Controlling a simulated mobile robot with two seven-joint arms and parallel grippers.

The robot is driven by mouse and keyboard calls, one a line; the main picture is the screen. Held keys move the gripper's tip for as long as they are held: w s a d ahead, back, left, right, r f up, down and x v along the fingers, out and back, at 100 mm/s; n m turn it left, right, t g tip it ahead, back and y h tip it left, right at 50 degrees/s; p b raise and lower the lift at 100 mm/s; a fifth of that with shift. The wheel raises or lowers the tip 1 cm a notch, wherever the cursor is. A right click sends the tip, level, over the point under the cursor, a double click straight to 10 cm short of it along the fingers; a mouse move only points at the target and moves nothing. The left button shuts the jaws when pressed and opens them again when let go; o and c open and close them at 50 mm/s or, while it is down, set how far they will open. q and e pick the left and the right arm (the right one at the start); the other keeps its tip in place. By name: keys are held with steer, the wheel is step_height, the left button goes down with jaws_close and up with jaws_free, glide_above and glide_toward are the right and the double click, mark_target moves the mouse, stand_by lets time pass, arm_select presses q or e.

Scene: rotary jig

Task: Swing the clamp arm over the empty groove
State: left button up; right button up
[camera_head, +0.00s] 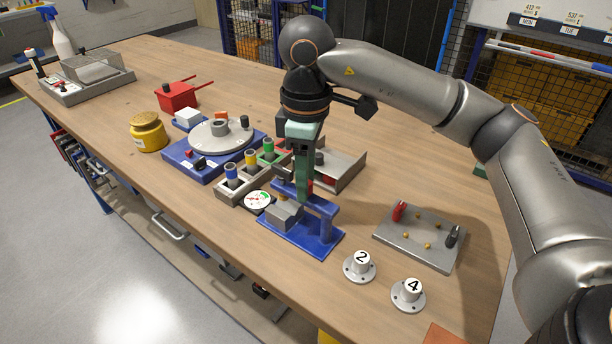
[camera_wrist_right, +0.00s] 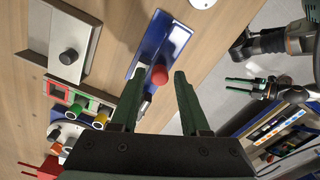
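The clamp fixture has a blue base plate (camera_head: 312,238) with an upright blue post and a blue clamp arm (camera_head: 318,203) across its top. A grey block (camera_head: 284,216) sits on the base under the arm's left part; I cannot make out a groove in it. A red knob (camera_wrist_right: 159,75) tops the fixture in the right wrist view. My right gripper (camera_head: 305,193) points down at the clamp arm. Its green fingers (camera_wrist_right: 158,82) stand apart with the knob between them, and no grip shows. My left gripper (camera_wrist_right: 236,88) shows small in the right wrist view, fingers apart and empty.
A grey box (camera_head: 344,169) stands behind. A grey plate with pegs (camera_head: 412,246) and two numbered posts (camera_head: 359,266) stand to the right. A rotary disc (camera_head: 221,137) is farther back.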

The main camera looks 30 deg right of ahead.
arm_select(q)
steer(key=shift+s+f, duration=0.15)
arm_select(e)
steer(key=shift+o, duration=0.5)
steer(key=shift+r, duration=0.3)
step_height(320, 180, up, 7)
steer(key=shift+r+p, duration=0.15)
steer(key=shift+p, duration=0.8)
arm_select(q)
steer(key=shift+n+y, duration=0.3)
steer(key=shift+y, duration=0.1)
steer(key=a+r+p, duration=0.1)
steer(key=s+a+r+p, duration=0.1)
steer(key=a+r+p, duration=0.1)
steer(key=shift+s+p, duration=0.25)
steer(key=shift+p, duration=0.15)
arm_select(e)
step_height(320, 180, up, 4)
steer(key=shift+r, duration=0.25)
arm_select(q)
steer(key=shift+f, duration=0.1)
steer(key=shift+w, duration=0.1)
